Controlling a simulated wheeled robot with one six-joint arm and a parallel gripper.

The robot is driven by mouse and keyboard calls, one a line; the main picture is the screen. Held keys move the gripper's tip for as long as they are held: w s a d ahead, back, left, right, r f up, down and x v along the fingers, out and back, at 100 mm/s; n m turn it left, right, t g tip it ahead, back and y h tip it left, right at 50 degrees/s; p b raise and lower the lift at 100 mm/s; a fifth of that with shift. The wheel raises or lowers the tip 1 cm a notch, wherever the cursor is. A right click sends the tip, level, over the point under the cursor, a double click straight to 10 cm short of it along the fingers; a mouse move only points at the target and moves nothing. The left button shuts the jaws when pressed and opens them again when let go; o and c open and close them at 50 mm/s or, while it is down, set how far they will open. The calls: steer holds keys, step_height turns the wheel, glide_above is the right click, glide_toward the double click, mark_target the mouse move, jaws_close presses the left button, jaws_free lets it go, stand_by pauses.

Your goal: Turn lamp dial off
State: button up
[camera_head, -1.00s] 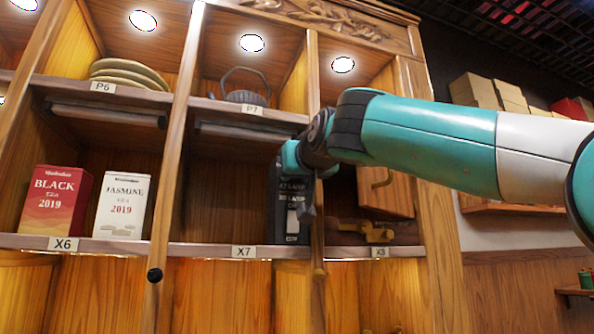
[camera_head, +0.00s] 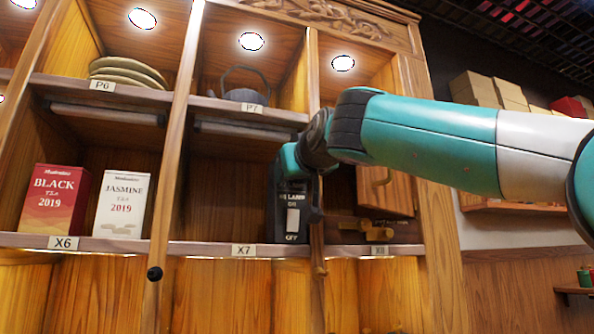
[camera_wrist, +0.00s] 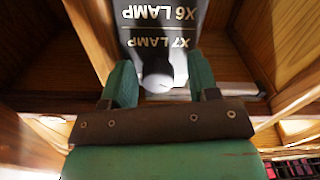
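A black lamp panel (camera_head: 281,232) stands in the dark X7 compartment against its right divider. It reads LAMP, ON and OFF around a white strip (camera_head: 293,219). In the wrist view the panel (camera_wrist: 158,28) shows upside-down X6 LAMP and X7 LAMP labels. A grey round dial (camera_wrist: 157,76) sticks out of it towards the camera. My gripper (camera_wrist: 160,66) is open, with one green finger on each side of the dial and a narrow gap at each side. Whether a finger touches it is unclear. In the head view my wrist hides the panel's top.
A red Black tea box (camera_head: 55,205) and white Jasmine box (camera_head: 122,205) stand in X6. Plates (camera_head: 125,72) and a dark teapot (camera_head: 245,86) stand on the upper shelf. A wooden object (camera_head: 375,230) lies in X8. Dividers and shelf edges closely surround my gripper.

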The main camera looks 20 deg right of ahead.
steer(key=shift+d+r, duration=0.15)
steer(key=shift+r, duration=0.05)
stand_by(0.4)
